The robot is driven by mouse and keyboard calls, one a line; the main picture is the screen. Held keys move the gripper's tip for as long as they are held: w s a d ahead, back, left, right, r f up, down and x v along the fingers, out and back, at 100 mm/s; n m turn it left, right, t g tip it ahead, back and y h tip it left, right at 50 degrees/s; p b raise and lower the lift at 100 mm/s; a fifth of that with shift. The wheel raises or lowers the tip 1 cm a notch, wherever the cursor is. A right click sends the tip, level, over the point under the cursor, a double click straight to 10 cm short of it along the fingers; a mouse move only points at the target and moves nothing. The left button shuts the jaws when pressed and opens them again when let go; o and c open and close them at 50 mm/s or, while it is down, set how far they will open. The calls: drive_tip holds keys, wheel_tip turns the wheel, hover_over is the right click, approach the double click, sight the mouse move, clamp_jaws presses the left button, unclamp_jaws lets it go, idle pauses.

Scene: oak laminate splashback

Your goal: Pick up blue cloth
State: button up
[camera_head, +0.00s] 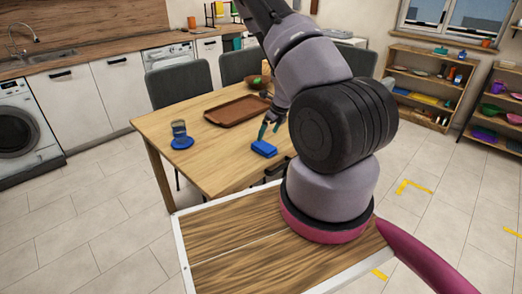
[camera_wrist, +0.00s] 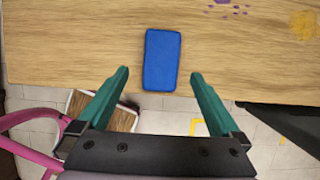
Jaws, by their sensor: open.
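The blue cloth (camera_head: 264,148) is a small folded blue block lying flat on the wooden table near its front right edge. In the wrist view the blue cloth (camera_wrist: 162,60) lies close to the table edge, its lower end between and just beyond the fingertips. My gripper (camera_head: 270,130) is above the cloth in the head view. In the wrist view my gripper (camera_wrist: 159,74) has its two green fingers wide apart, one on each side of the cloth, with nothing held. Contact with the cloth is not visible.
A brown tray (camera_head: 237,110) lies farther back on the table (camera_head: 200,165). A dark cup-like object on a blue base (camera_head: 181,135) stands at the left. A bowl (camera_head: 257,81) is at the back. Grey chairs (camera_head: 184,88) line the far side. Purple marks (camera_wrist: 232,4) show on the tabletop.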

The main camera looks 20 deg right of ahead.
sight(264, 145)
drive_tip(key=shift+x, duration=1)
drive_tip(key=shift+s+d+x, duration=0.1)
drive_tip(key=shift+d+x, duration=0.05)
drive_tip(key=shift+x, duration=1.2)
drive_tip(key=shift+s+d+x, duration=0.1)
drive_tip(key=shift+x, duration=1.25)
drive_tip(key=shift+f, duration=0.15)
drive_tip(key=c, duration=1.3)
wheel_tip(264, 145, up, 10)
drive_tip(key=shift+c, duration=0.2)
